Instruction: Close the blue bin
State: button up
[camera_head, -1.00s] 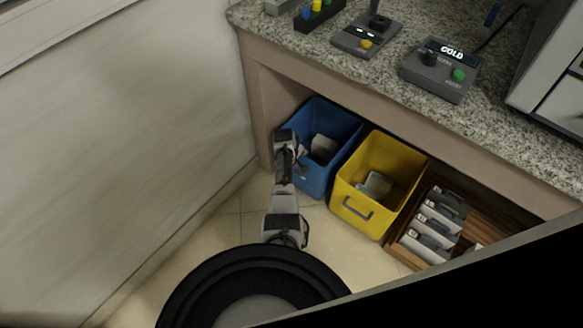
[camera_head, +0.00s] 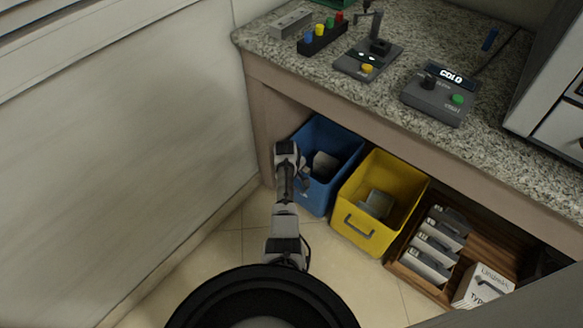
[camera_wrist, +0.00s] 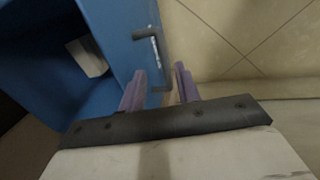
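The blue bin (camera_head: 340,143) is an open-topped box pulled partly out from under the counter, with a grey block (camera_head: 325,165) inside. My arm covers part of its front in the head view. My gripper (camera_head: 304,182) is at the bin's front. In the wrist view the blue bin (camera_wrist: 110,20) fills the left side, with a dark bar handle (camera_wrist: 156,55) on its front wall. My gripper (camera_wrist: 160,84) is open there, its two purple fingers apart, with the handle's near end between them or close to the left finger. Contact cannot be told.
A yellow bin (camera_head: 355,230) with a grey block inside stands just right of the blue bin. Further right is a wooden tray (camera_head: 505,240) with several boxes. The granite counter (camera_head: 300,72) overhangs above. A pale wall (camera_head: 150,130) is close on the left. The tiled floor (camera_head: 215,262) is clear.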

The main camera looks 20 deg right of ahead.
notch_tip(320, 180, up, 10)
jog(key=s+a+p, duration=0.1)
jog(key=p, duration=0.1)
jog(key=shift+a, duration=0.25)
